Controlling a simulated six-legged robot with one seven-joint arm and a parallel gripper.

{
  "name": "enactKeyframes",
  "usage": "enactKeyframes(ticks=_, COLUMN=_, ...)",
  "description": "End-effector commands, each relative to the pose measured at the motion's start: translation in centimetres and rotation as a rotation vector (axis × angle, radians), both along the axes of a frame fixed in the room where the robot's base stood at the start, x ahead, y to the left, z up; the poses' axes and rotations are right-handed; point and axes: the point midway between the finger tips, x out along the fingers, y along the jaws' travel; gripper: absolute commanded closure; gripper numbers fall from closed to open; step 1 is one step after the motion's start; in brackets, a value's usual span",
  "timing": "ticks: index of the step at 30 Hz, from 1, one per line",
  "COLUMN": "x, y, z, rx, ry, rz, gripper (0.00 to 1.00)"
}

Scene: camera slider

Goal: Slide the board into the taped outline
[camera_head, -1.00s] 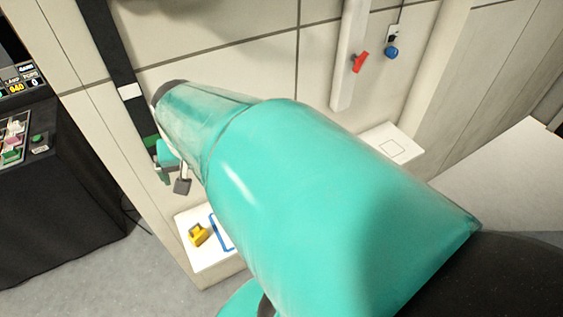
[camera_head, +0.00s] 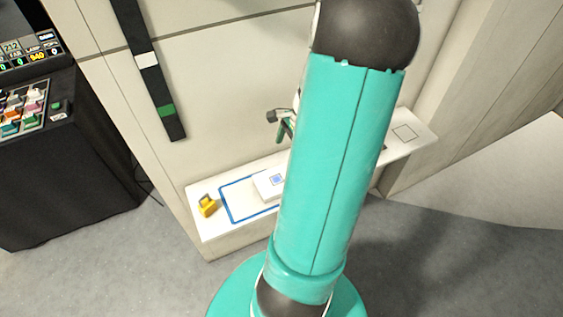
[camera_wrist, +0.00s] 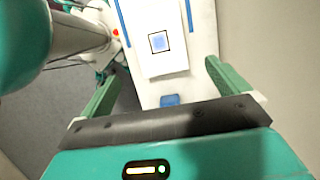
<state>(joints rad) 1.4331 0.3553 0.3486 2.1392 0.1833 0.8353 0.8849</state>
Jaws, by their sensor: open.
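The board (camera_head: 264,188) is a white slab with a blue square on top. It lies on the white shelf (camera_head: 213,228), its left part over the area of the blue taped outline (camera_head: 231,213); my arm hides the right side. In the wrist view the board (camera_wrist: 160,62) shows between two blue tape strips (camera_wrist: 113,18) at its far part, and its near part extends toward me. My gripper (camera_wrist: 166,70) is open, its green fingers apart on either side of the board's near end. A small blue piece (camera_wrist: 170,100) shows between the fingers. The gripper (camera_head: 281,127) is partly hidden in the head view.
A yellow object (camera_head: 207,205) stands at the shelf's left end, beside the outline. A wall with a dark strip (camera_head: 147,65) rises behind. A black console (camera_head: 62,150) stands at left.

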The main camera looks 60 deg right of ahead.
Motion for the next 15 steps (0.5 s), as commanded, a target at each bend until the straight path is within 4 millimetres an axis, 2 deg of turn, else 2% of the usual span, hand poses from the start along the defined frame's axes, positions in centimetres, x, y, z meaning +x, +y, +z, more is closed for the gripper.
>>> enactKeyframes(ticks=15, x=1.4, y=2.6, z=-8.6, rx=0.005, ry=0.001, rz=0.008, gripper=0.0)
